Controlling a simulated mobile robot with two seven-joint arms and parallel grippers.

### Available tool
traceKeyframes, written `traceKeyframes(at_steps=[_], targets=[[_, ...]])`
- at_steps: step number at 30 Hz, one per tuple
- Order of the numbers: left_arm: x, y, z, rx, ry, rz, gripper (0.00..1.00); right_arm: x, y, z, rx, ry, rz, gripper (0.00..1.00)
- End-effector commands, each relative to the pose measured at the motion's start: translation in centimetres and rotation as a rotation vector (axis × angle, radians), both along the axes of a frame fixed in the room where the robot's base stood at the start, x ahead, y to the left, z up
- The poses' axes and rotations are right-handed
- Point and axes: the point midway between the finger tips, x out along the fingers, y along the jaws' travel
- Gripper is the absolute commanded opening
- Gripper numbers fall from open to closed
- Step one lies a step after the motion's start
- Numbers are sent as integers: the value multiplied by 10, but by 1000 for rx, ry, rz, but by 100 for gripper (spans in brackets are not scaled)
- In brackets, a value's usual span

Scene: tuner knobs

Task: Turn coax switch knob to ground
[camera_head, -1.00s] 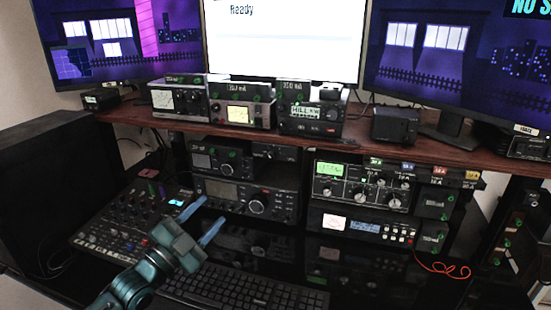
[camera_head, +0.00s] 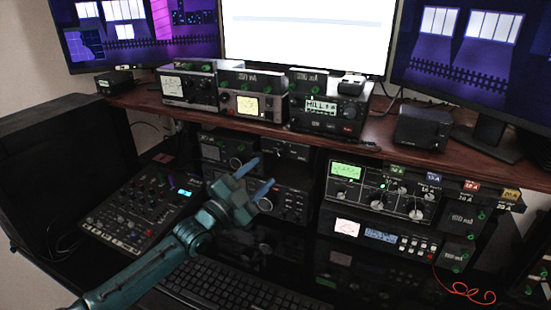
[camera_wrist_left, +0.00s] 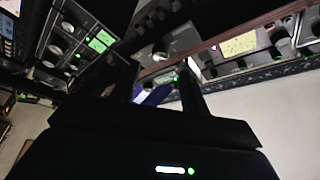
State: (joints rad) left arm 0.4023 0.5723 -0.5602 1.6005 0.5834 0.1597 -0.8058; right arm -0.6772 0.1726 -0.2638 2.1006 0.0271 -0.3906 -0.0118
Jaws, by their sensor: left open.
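My left gripper (camera_head: 262,174) is open and empty, with its two blue fingers pointing up and right. In the head view its fingers overlap the radio (camera_head: 285,200) under the wooden shelf and lie just below a small dark box (camera_head: 288,151) under the shelf. I cannot tell whether they touch anything. In the left wrist view the dark fingers are apart. No coax switch label is readable, so I cannot tell which knob it is. My right gripper is not in view.
Several radios and meters, including a metered unit (camera_head: 257,106), stand on the wooden shelf (camera_head: 380,138). A mixer (camera_head: 140,213) is at left, a keyboard (camera_head: 230,289) in front. A knobbed tuner (camera_head: 378,192) stands at right, with a red cable (camera_head: 466,291) below it.

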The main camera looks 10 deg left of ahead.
Motion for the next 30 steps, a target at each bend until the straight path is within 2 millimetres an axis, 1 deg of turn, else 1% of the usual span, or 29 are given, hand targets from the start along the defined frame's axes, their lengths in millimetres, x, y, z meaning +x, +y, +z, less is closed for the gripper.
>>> traceKeyframes(at_steps=[1, 3, 9, 15, 22, 23, 30], targets=[[11, -6, 6, 0, -3, 0, 45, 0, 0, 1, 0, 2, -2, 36], [22, -12, 9, 0, -3, 0, 45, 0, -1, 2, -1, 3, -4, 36], [46, -25, 14, 0, -2, 0, 45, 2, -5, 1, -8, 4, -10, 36], [54, -30, 16, 1, 0, 0, 45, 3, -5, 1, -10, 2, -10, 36], [54, -30, 16, 1, 0, 0, 45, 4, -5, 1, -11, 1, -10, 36], [54, -30, 16, 1, 0, 0, 44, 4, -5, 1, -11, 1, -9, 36], [54, -30, 16, 1, 0, 0, 24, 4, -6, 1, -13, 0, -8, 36]])
